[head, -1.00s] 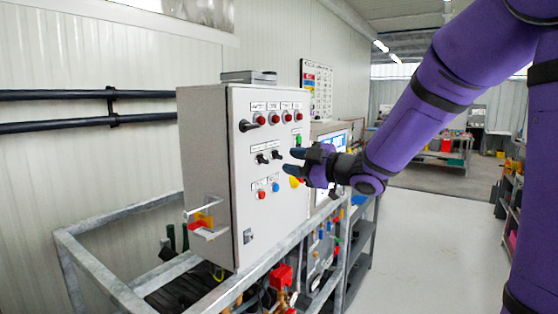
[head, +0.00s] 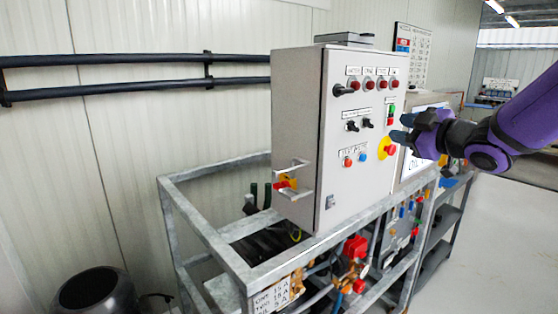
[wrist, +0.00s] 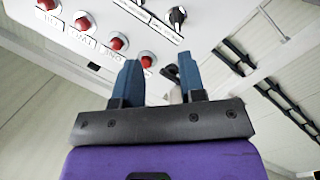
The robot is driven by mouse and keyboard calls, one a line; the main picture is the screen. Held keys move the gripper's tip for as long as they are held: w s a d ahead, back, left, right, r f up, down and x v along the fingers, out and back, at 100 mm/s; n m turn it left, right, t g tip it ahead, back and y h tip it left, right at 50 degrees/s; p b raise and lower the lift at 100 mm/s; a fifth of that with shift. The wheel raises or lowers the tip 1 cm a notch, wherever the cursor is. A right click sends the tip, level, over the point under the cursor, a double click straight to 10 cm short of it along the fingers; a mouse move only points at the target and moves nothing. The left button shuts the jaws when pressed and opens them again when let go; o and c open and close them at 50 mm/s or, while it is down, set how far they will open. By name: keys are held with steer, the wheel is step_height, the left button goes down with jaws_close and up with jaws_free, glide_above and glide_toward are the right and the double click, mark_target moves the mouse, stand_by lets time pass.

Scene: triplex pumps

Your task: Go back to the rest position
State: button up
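My gripper (head: 404,129) is at the end of my purple arm, in front of the right part of the grey control box (head: 298,120) in the head view. In the wrist view its two blue fingers (wrist: 160,80) stand apart with nothing held between them. The panel's red lamps (wrist: 116,42) and a black rotary switch (wrist: 177,17) show beyond the fingertips. Whether the fingers touch the panel is hard to tell, but a gap seems to show.
The box stands on a galvanised metal frame (head: 215,236) with valves and a red fitting (head: 355,247) below. A yellow-backed red emergency stop (head: 389,148) is close to my gripper. A dark bin (head: 95,290) is at lower left. Open floor (head: 500,240) lies to the right.

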steer(key=s+d+m+g+h, duration=0.4)
steer(key=s+d+m+h, duration=0.1)
steer(key=s+m+h, duration=0.5)
steer(key=s+a+f+m+g+y, duration=0.1)
steer(key=s+a+f+m+g, duration=0.1)
steer(key=s, duration=0.7)
steer(key=s+a+f+m+g+y, duration=0.1)
steer(key=s+a+f+g, duration=0.2)
steer(key=s, duration=0.6)
steer(key=shift+s+f+m+g+y, duration=0.25)
steer(key=shift+m+g+y, duration=0.15)
steer(key=shift+g, duration=0.3)
steer(key=shift+w+d, duration=0.1)
jaws_close()
stand_by(1.1)
